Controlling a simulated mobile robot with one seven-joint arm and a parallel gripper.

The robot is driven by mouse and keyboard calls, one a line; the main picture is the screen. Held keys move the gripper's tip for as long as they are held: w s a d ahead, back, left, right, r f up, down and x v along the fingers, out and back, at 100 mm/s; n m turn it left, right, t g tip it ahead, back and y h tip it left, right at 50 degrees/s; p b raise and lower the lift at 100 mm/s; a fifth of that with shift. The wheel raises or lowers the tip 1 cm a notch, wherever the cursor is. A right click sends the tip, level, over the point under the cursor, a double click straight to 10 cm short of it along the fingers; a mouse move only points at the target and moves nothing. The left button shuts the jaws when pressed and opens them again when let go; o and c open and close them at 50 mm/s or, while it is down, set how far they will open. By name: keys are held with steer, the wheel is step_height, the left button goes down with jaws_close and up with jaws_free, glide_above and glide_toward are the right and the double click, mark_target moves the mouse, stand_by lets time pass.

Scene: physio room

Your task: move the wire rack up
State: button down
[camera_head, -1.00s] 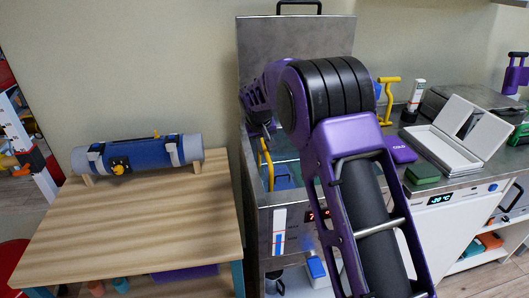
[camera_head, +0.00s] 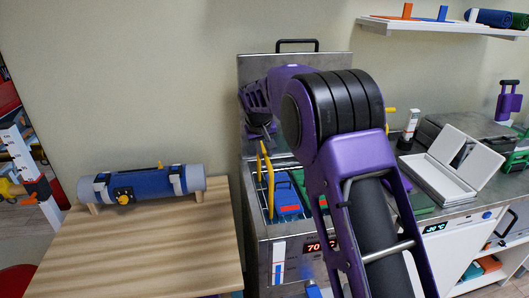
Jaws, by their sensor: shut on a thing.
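The wire rack (camera_head: 264,168) shows as yellow wire rising at the left inside the open steel tank (camera_head: 286,250). A blue pack (camera_head: 287,201) with a red patch sits beside the yellow wire, in the tank's opening. My gripper (camera_head: 263,136) points down over the tank's back left and is shut at the top of the yellow wire. The fingertips are small and dark, so the exact contact is hard to see. My purple arm covers the right part of the tank. The rack's lower part is hidden by the tank wall.
The tank's raised lid (camera_head: 290,66) stands close behind my gripper. A wooden table (camera_head: 150,245) at left bears a blue roll (camera_head: 145,185). At right, the counter holds an open white case (camera_head: 440,175) and a white bottle (camera_head: 410,125). A wall shelf (camera_head: 440,27) hangs upper right.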

steer(key=c, duration=1.1)
jaws_free()
steer(key=shift+r, duration=0.4)
steer(key=shift+f, duration=0.15)
steer(key=v, duration=1.7)
steer(key=shift+r, duration=0.2)
